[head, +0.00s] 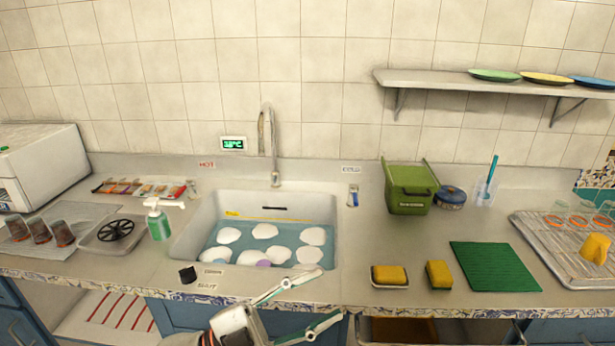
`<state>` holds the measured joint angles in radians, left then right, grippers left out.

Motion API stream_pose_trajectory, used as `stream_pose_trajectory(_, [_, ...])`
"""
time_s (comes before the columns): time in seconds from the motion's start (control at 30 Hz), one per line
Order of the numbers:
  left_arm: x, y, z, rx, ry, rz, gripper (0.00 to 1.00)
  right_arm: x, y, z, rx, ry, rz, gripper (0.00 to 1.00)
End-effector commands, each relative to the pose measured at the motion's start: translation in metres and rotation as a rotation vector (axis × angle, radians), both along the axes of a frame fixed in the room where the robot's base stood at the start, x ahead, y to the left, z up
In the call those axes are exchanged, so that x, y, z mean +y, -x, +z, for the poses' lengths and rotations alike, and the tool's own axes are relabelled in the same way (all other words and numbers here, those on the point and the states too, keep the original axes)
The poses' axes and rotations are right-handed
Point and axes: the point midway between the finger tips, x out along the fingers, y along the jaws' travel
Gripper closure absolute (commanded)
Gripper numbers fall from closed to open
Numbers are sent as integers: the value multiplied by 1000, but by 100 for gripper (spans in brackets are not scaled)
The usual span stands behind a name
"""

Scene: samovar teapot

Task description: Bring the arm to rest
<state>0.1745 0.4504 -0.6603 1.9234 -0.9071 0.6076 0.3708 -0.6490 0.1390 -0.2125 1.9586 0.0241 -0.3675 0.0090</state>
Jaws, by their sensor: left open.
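My left gripper (332,292) shows at the bottom centre, in front of the counter's front edge below the sink. Its two pale green-tipped fingers are spread apart, pointing right and slightly up. Nothing shows between them. The white wrist of my left arm (238,325) comes in from the bottom edge. The upper finger overlaps the sink's front rim in the picture; I cannot tell whether it touches. My right gripper is not in view.
The sink (190,240) holds water and white foam. A soap bottle (158,225) and black cap (187,274) stand left. Sponges (390,276), a green mat (495,266), a green bin (409,190) and a glass tray (545,245) lie right. The counter right of the sink has bare room.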

Motion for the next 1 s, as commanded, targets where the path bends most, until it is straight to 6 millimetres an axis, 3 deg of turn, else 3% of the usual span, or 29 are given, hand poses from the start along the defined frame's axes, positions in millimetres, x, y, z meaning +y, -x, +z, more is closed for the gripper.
stream_pose_trajectory(0.17, [52, -37, -57, 270, 114, 333, 55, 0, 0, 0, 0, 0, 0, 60])
stream_pose_trajectory(0.3, [104, -42, -134, 515, 119, 582, 55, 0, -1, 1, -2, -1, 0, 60])
stream_pose_trajectory(0.47, [156, -12, -228, 781, 61, 791, 55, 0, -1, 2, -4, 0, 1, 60])
stream_pose_trajectory(0.6, [189, 33, -295, 982, -6, 910, 55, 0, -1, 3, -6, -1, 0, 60])
stream_pose_trajectory(0.7, [204, 62, -328, 1088, -50, 961, 55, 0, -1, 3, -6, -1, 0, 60])
stream_pose_trajectory(0.8, [212, 83, -347, 1154, -78, 989, 55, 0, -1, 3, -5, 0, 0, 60])
stream_pose_trajectory(1.0, [217, 96, -358, 1194, -97, 1003, 55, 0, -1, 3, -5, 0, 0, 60])
